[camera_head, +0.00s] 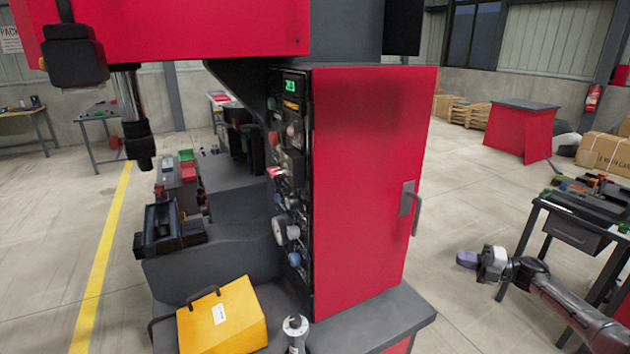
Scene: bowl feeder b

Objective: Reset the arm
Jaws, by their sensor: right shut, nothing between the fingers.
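My right arm comes in from the lower right. Its gripper (467,259) points left in front of the open floor, to the right of the red machine cabinet. The fingers are shut with nothing between them, and the gripper appears clear of the cabinet and the workbench. My left gripper cannot be made out in this view.
The red cabinet (365,170) has a door handle (410,199) and a control panel with a green display (293,86). A yellow box (222,318) sits on the machine's base. A dark workbench (578,235) stands at right. Open floor (465,190) lies between.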

